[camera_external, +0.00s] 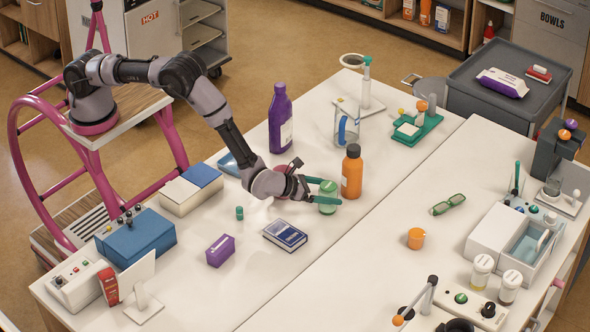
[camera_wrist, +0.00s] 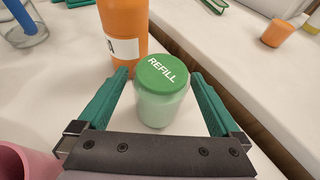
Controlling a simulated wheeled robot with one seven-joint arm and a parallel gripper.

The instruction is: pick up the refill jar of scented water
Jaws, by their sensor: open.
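The refill jar (camera_wrist: 161,92) is a pale green jar with a green lid marked REFILL. It stands upright on the white table. In the external view the jar (camera_external: 328,204) is partly hidden by my gripper (camera_external: 325,190). In the wrist view my gripper (camera_wrist: 158,105) is open, with one green finger on each side of the jar. I cannot tell whether either finger touches the jar.
An orange bottle (camera_external: 352,174) stands right behind the jar; it also shows in the wrist view (camera_wrist: 121,30). A purple bottle (camera_external: 280,122) and a glass jug (camera_external: 346,130) stand farther back. A dark blue book (camera_external: 285,235) lies nearer the front. The table right of the jar is clear.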

